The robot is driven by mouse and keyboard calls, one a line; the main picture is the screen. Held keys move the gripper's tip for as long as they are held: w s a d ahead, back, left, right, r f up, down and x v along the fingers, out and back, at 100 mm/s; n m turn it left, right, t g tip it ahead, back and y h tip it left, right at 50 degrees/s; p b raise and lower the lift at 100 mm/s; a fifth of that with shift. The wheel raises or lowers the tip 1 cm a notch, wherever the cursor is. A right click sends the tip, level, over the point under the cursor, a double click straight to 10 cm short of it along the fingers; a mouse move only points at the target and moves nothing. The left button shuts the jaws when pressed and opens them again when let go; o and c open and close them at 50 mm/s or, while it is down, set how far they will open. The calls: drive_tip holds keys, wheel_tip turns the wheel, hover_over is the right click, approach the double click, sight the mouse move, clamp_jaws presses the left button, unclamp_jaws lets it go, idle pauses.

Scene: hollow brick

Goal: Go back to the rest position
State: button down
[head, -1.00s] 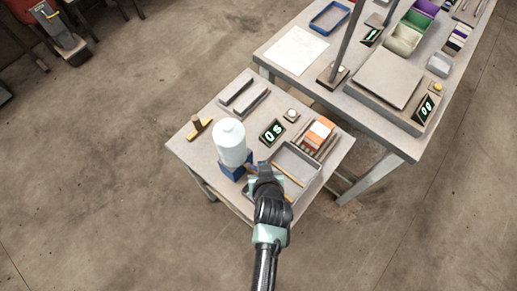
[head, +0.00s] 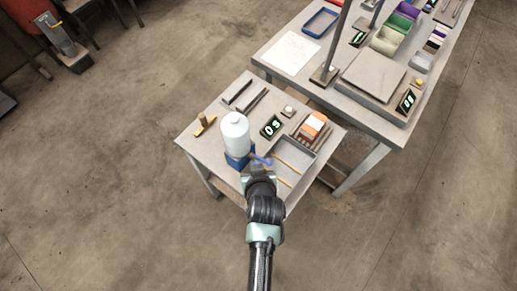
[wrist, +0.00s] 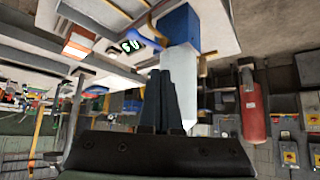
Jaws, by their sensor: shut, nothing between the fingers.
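My gripper (head: 260,175) is shut and empty at the front edge of the small table (head: 194,146) in the head view. Its closed dark fingers (wrist: 162,100) show in the wrist view, pointing toward the table.
The small table also bears a grey tray (head: 306,153), an orange-and-white box (head: 314,124), a display (head: 270,127) and a brown-handled tool (head: 203,124). A larger table (head: 262,62) with bins and a post adjoins at the upper right. The floor left and in front is clear.

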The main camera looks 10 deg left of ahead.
drive_tip(key=w+r+t+b, duration=0.25)
drive_tip(key=w+r, duration=0.35)
drive_tip(key=r, duration=0.3)
drive_tip(key=w+r+t+b, duration=0.1)
drive_tip(key=w+r+t, duration=0.3)
drive_tip(key=r, duration=0.5)
drive_tip(key=w+d+r+m+t+b, duration=0.1)
drive_tip(key=w+r+t, duration=0.1)
drive_tip(key=r, duration=0.7)
drive_tip(key=w+d+r+t+b, duration=0.1)
drive_tip(key=w+r+t, duration=0.1)
drive_tip(key=r, duration=0.8)
drive_tip(key=s+r+t+b, duration=0.1)
drive_tip(key=s+r+t, duration=0.1)
drive_tip(key=s+r, duration=0.3)
drive_tip(key=s+d+r+m+t+h+b, duration=0.1)
drive_tip(key=s+r+t, duration=0.2)
drive_tip(key=r, duration=1)
drive_tip(key=s+d+r+t+h+b, duration=0.1)
drive_tip(key=s+r+t, duration=0.2)
drive_tip(key=s+r, duration=0.6)
drive_tip(key=shift+s+r+m+b, duration=0.15)
drive_tip(key=shift+r+m+b, duration=0.15)
drive_tip(key=shift+m+b, duration=0.1)
drive_tip(key=shift+f+t, duration=0.15)
drive_tip(key=shift+t, duration=0.1)
